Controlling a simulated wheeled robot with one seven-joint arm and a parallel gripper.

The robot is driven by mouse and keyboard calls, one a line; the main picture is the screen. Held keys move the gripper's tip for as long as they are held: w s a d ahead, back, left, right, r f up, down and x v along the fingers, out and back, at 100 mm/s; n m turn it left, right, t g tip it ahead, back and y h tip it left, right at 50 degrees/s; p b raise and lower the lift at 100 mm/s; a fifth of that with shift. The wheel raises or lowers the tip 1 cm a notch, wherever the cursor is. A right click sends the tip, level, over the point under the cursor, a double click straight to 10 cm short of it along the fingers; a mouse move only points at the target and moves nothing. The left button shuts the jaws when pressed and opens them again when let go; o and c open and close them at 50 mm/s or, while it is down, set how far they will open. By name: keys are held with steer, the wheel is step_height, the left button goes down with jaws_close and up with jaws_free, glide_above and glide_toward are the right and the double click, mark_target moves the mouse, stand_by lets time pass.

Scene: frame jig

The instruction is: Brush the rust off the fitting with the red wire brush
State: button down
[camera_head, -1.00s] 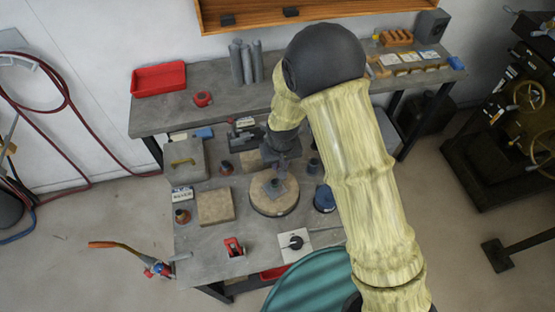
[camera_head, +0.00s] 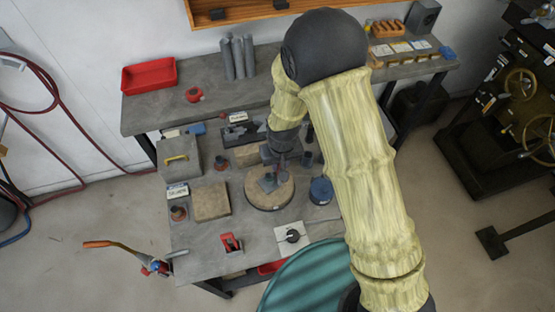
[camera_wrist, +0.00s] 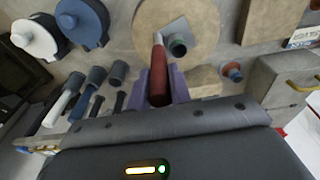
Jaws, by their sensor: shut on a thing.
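The fitting is a grey piece with a dark greenish end, on a round wooden board (camera_head: 270,203) at the middle of the bench. In the wrist view the fitting (camera_wrist: 177,44) shows in front of the fingers. My gripper (camera_head: 283,160) is over the back edge of the board. In the wrist view its purple fingers (camera_wrist: 160,92) are shut on the red handle of the red wire brush (camera_wrist: 158,72). The brush points toward the fitting; its far end is very near it, and I cannot tell whether they touch. Rust is too small to tell.
A blue round container (camera_head: 321,191) stands right of the board, a square wooden block (camera_head: 211,201) to its left. A grey box with a yellow handle (camera_head: 180,160) is farther left. Several dark-headed tools (camera_wrist: 95,76) lie left of my fingers. A red clamp-like object (camera_head: 231,242) stands at the front.

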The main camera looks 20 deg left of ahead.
steer(key=shift+r, duration=0.15)
steer(key=shift+r+p, duration=2.6)
steer(key=shift+r, duration=0.85)
steer(key=shift+f, duration=0.1)
